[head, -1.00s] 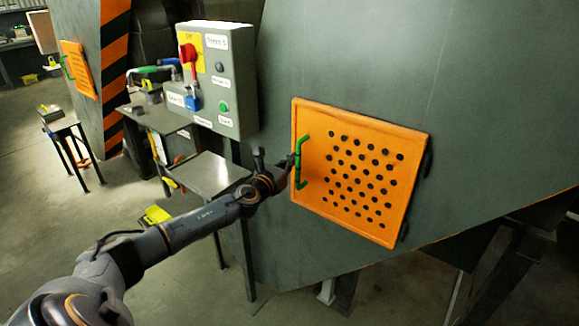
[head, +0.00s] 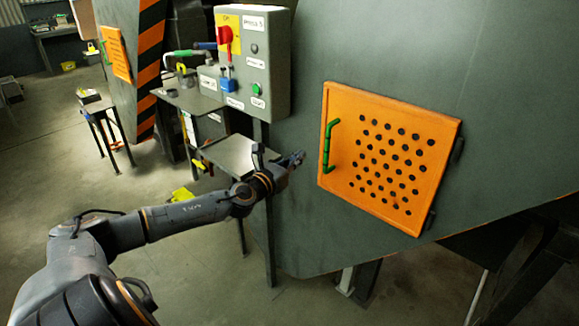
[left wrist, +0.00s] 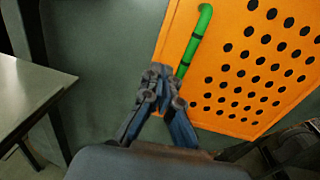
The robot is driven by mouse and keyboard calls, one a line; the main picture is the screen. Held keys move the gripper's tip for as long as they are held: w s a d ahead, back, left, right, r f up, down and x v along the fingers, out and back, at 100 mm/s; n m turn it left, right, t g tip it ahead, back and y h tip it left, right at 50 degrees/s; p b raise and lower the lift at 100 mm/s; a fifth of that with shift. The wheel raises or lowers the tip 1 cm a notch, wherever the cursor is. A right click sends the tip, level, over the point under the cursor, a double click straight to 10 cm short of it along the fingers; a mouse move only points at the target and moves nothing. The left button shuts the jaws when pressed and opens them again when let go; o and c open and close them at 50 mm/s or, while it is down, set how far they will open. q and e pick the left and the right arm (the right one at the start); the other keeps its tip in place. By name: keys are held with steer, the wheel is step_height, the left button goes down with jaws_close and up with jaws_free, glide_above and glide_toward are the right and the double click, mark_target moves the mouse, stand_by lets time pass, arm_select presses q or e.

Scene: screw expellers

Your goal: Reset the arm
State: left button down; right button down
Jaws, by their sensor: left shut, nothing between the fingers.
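My left arm reaches in from the left in the head view. Its gripper (head: 297,158) is shut and empty, to the left of the orange perforated door (head: 391,160) and apart from its green handle (head: 329,146). The door looks shut against the grey machine body. In the left wrist view the gripper (left wrist: 160,75) shows with its fingers together, just left of the lower end of the green handle (left wrist: 197,38) on the orange door (left wrist: 255,70). My right gripper is in neither view.
A grey control box (head: 252,62) with a red switch and green button is mounted above and left of the gripper. Below it stands a small metal table (head: 232,153). A second table with a tool stands farther left. The floor at left is mostly clear.

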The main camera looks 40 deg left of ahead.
arm_select(q)
steer(key=s, duration=0.3)
steer(key=shift+s+d+r, duration=0.1)
steer(key=shift+s+r, duration=0.05)
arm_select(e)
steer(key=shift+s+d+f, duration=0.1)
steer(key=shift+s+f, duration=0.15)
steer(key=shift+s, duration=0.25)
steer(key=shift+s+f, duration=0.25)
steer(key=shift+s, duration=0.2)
